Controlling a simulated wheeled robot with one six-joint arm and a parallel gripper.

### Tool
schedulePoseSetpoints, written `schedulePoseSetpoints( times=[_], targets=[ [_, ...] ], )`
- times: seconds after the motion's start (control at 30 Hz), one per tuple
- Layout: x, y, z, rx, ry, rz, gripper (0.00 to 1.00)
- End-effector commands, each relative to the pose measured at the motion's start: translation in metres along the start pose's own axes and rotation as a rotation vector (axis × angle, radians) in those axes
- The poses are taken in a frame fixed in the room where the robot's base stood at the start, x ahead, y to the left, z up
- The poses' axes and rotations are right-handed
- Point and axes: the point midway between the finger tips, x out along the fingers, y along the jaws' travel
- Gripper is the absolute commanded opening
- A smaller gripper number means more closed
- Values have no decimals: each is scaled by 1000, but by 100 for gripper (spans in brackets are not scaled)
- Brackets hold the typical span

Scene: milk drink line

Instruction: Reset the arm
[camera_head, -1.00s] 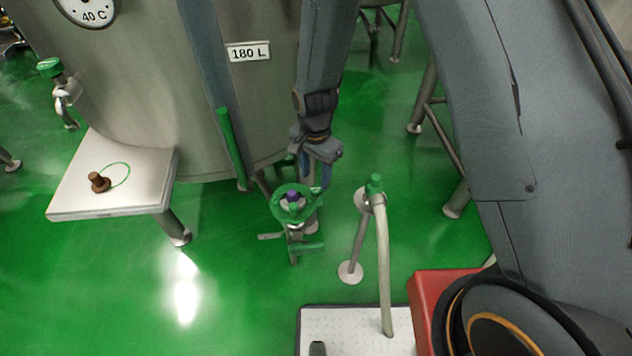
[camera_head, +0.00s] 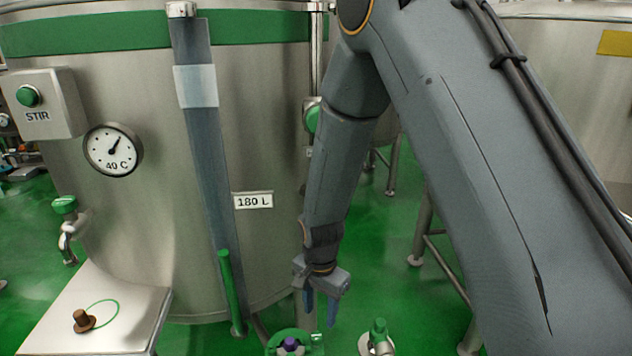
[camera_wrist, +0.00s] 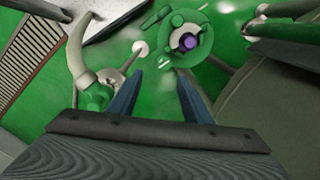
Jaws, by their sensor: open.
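My gripper (camera_head: 320,312) hangs pointing down in front of the steel tank, right of its 180 L label. Its two blue fingers are apart with nothing between them. In the wrist view the open fingers (camera_wrist: 157,95) show over green floor. A green handwheel valve (camera_head: 290,341) with a purple centre stands below and left of the gripper, cut by the bottom edge. In the wrist view the handwheel (camera_wrist: 205,48) lies beyond the fingers, apart from them.
The tank (camera_head: 265,120) carries a gauge (camera_head: 113,150) and a STIR button box (camera_head: 45,103). A small steel table (camera_head: 125,305) holds a brown plug (camera_head: 83,321). A green-capped pipe fitting (camera_head: 378,338) stands right of the handwheel. Green floor (camera_head: 385,225) is open behind the arm.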

Motion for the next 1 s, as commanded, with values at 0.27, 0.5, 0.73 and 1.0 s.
schedulePoseSetpoints(
  times=[0.27,0.5,0.73,1.0],
  targets=[
    [-81,78,-28,-226,20,-19,44],
    [-137,159,-29,-456,42,-23,44],
    [-162,210,-16,-612,56,-19,44],
    [-166,222,-13,-651,57,-17,44]
  ],
)
